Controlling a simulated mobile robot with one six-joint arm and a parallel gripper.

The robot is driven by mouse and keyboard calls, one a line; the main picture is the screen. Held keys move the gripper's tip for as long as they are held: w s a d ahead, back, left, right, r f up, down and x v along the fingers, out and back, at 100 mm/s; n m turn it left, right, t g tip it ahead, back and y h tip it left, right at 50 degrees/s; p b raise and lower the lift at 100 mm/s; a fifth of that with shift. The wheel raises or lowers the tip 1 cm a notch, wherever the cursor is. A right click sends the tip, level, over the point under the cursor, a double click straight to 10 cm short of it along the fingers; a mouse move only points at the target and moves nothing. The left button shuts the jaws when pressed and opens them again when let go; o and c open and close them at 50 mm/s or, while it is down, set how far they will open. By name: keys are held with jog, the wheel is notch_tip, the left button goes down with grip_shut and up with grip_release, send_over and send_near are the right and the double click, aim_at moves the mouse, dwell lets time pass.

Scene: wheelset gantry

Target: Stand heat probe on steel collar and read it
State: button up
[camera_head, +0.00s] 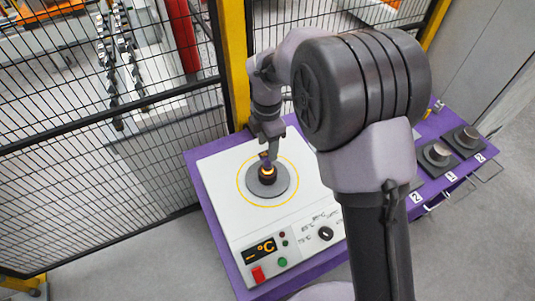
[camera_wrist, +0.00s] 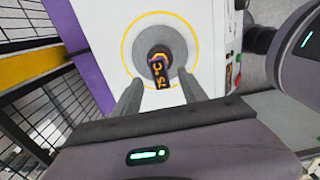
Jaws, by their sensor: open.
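The heat probe (camera_wrist: 160,70) is a small dark piece with an orange lit ring.
The disc sits inside a yellow circle on a white heater box (camera_head: 219,178) with a panel display, red switch and knob. Dark pads (camera_head: 437,155) with round metal pieces lie on the purple bench at right. A black mesh fence (camera_head: 100,150) and yellow post stand close behind.

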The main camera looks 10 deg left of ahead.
notch_tip(320, 180, up, 5)
jog(key=shift+f+p, duration=0.15)
jog(key=shift+p, duration=0.25)
jog(key=shift+d+r, duration=0.1)
jog(key=shift+r, duration=0.15)
jog(key=s+d+r+m+t+y, duration=0.2)
jog(key=s+d+r+m+t, duration=0.2)
jog(key=s+d+r+m, duration=1.6)
jog(key=s+f+m+t, duration=0.25)
jog(key=f+m, duration=0.25)
jog(key=m, duration=0.5)
notch_tip(320, 180, down, 15)
jog(key=b, duration=1.5)
jog(key=shift+s+a+g, duration=0.2)
jog(key=shift+a+g, duration=0.1)
jog(key=shift+g, duration=0.05)
